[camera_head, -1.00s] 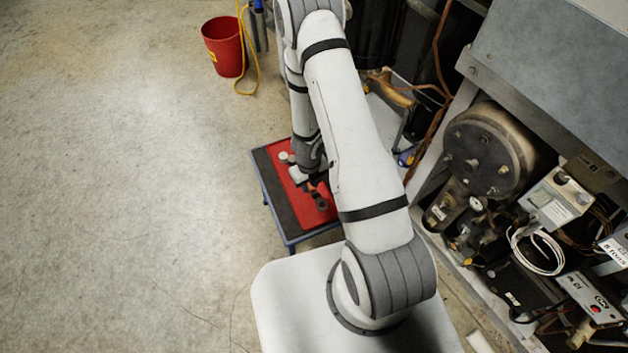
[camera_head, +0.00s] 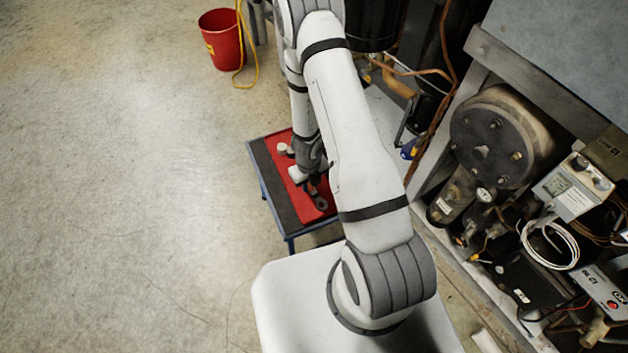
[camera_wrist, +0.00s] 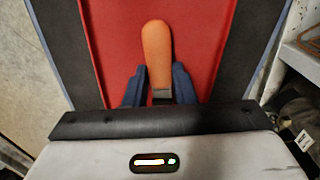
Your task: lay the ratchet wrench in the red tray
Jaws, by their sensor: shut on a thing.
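The ratchet wrench has an orange handle (camera_wrist: 157,45) and a dark head (camera_head: 320,201). My gripper (camera_wrist: 158,78) is shut on the wrench, with the blue fingers on either side of the handle. The red tray (camera_wrist: 110,40) fills the background beneath the handle. In the head view the red tray (camera_head: 280,149) lies on a small table, and my gripper (camera_head: 312,182) is low over it with the wrench. My arm hides part of the tray. I cannot tell whether the wrench touches the tray bottom.
The small table has a dark top (camera_head: 268,170) and blue legs. Compressor machinery (camera_head: 500,140) stands close on the right. A red bucket (camera_head: 221,40) with a yellow cord stands at the back left. The concrete floor (camera_head: 120,180) on the left is clear.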

